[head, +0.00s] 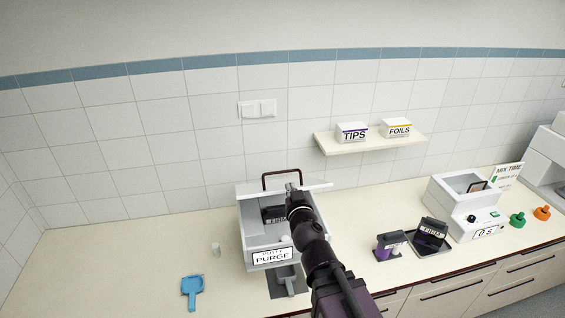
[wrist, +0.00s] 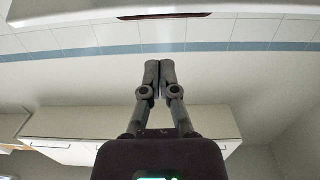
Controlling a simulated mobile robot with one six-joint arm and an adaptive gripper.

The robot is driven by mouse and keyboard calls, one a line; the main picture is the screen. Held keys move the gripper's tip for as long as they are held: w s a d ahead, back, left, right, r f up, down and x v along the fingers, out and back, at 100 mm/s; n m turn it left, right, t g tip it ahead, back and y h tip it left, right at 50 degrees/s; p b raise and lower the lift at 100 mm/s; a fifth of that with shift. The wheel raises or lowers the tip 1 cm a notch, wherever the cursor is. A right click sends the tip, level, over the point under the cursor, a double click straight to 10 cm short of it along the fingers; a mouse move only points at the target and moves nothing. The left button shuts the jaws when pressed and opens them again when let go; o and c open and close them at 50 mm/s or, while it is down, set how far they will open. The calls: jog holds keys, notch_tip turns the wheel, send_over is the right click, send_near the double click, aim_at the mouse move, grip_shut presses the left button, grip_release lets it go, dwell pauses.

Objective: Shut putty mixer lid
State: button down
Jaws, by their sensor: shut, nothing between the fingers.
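The putty mixer (head: 249,228) is a pale grey box with a PURGE label on its front, in the middle of the counter in the head view. Its lid (head: 318,187) stands raised at the back, with a dark brown handle (head: 282,174) on top. A dark cartridge (head: 272,214) shows inside the open bay. My gripper (head: 291,187) is shut and empty, and overlaps the raised lid in the head view; contact cannot be told. In the wrist view my gripper (wrist: 159,66) has its fingers together, with a pale panel and a reddish-brown bar at the top edge.
A purple cartridge (head: 388,246), a dark stand (head: 430,238) and a second machine (head: 455,205) stand right. A shelf (head: 370,144) with TIPS and FOILS boxes hangs behind.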

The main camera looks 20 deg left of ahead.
jog(key=shift+s+a+r, duration=0.15)
jog(key=shift+a, duration=0.15)
send_over(282, 187)
jog(key=shift+a+f, duration=0.15)
jog(key=shift+f, duration=0.05)
dwell(0.7)
dwell(0.5)
jog(key=shift+f+b, duration=0.15)
jog(key=shift+b, duration=0.25)
